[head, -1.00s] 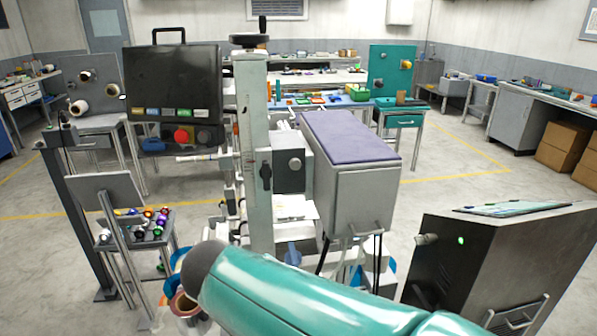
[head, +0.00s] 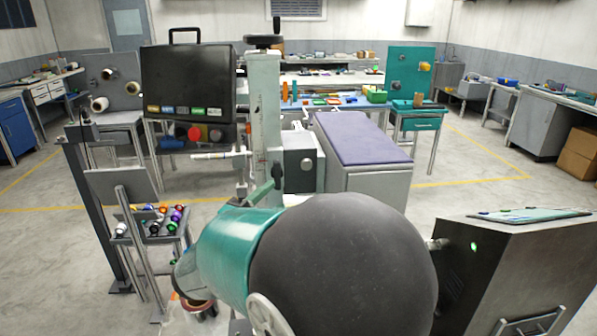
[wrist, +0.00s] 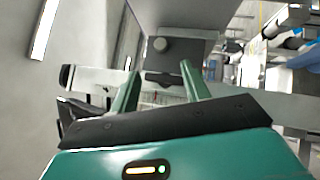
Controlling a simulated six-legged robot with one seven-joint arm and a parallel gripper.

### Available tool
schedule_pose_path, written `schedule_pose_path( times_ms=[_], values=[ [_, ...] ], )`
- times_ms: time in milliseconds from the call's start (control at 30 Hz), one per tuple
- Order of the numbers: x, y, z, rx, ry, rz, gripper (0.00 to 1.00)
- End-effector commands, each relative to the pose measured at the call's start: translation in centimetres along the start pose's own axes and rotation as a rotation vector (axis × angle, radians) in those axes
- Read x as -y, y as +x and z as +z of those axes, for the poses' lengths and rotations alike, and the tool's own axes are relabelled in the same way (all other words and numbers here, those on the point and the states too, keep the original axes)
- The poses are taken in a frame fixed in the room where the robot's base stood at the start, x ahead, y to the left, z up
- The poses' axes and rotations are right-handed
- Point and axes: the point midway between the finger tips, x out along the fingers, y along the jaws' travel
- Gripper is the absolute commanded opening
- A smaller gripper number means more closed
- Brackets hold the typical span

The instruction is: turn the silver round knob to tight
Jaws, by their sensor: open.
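The silver round knob (head: 306,164) is on the front of a small grey box beside the pale upright column (head: 265,120). In the wrist view the knob (wrist: 160,44) appears beyond my fingertips, a little above the gap between them. My gripper (wrist: 158,70) is open, with two green fingers spread apart and nothing held. A dark handle (wrist: 160,78) on the column shows between the fingers. In the head view my arm hides most of the gripper; a green part that looks like a finger shows by the column, below left of the knob.
A black panel (head: 187,85) with a red button (head: 195,133) stands left of the column. A grey cabinet with a purple top (head: 360,138) is at the right. A dark sloped console (head: 510,260) stands at front right. Open floor lies beyond on both sides.

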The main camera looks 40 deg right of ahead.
Motion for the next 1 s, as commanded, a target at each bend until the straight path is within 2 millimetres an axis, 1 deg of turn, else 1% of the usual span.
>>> schedule_pose_path(
  times_ms=[33,100,300,500,600,700,967,1000],
  values=[
    [0.0,1.0,0.1,0.004,0.001,0.000,0.47],
    [0.0,2.5,0.1,0.004,0.001,-0.001,0.47],
    [0.0,6.4,0.0,0.001,0.000,-0.001,0.47],
    [0.0,9.8,0.0,0.001,0.001,-0.001,0.47],
    [0.0,10.8,0.0,-0.001,0.000,-0.002,0.47],
    [0.0,11.2,0.0,-0.001,0.000,-0.002,0.47],
    [0.0,11.3,0.0,-0.002,0.000,-0.002,0.47],
    [0.0,11.3,0.0,-0.002,0.000,-0.002,0.39]
  ],
)
